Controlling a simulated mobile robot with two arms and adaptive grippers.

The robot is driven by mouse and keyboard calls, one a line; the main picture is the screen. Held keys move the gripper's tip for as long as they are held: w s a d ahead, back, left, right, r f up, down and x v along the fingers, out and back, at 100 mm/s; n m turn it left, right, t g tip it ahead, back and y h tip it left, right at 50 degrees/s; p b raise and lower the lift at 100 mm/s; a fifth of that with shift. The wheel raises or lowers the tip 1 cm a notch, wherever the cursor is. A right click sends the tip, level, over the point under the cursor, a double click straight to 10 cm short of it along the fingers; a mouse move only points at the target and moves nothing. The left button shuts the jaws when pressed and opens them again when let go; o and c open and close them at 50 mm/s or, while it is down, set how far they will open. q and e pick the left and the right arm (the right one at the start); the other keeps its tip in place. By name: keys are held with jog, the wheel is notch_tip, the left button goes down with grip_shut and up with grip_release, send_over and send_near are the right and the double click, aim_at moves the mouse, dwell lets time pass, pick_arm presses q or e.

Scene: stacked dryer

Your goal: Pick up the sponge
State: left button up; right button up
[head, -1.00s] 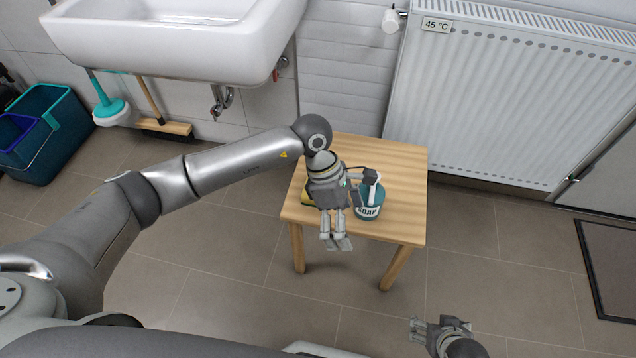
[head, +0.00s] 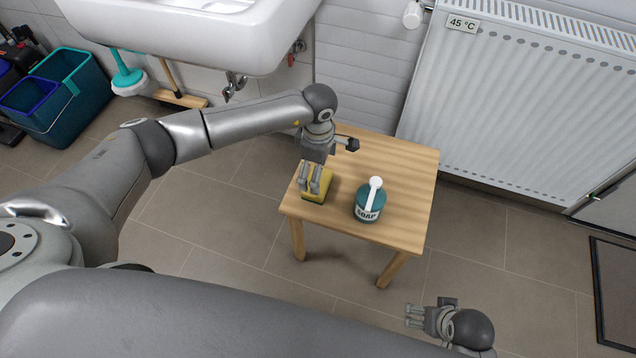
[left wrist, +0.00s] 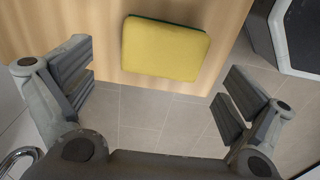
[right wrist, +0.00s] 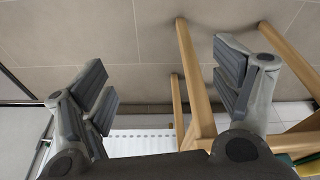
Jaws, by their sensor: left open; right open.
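The yellow sponge (head: 318,185) with a dark green layer lies on the left side of the small wooden table (head: 405,170). My left gripper (head: 310,188) is over the sponge and hides part of it in the head view. In the left wrist view the sponge (left wrist: 166,48) lies near the table's edge, ahead of and between the spread fingers of the left gripper (left wrist: 160,88), touching neither. My right gripper (head: 410,315) is open and empty, low in front of the table. In the right wrist view the fingers of the right gripper (right wrist: 170,88) are apart, with table legs (right wrist: 193,85) beyond.
A teal soap dispenser (head: 370,201) stands on the table to the right of the sponge. A white radiator (head: 510,100) is behind the table at right, and a sink (head: 190,35) is at upper left. The table's right side is clear.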

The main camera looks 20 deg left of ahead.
pick_arm(q)
jog(key=f, duration=0.3)
jog(key=f+b, duration=0.1)
jog(key=f, duration=0.1)
jog(key=shift+s+a, duration=0.2)
jog(key=shift+a, duration=0.05)
jog(key=shift+f, duration=0.3)
pick_arm(e)
notch_tip(320, 180, up, 3)
jog(key=shift+w+d+r, duration=0.1)
jog(key=shift+r, duration=0.05)
pick_arm(q)
jog(key=shift+c, duration=0.4)
jog(key=c, duration=0.5)
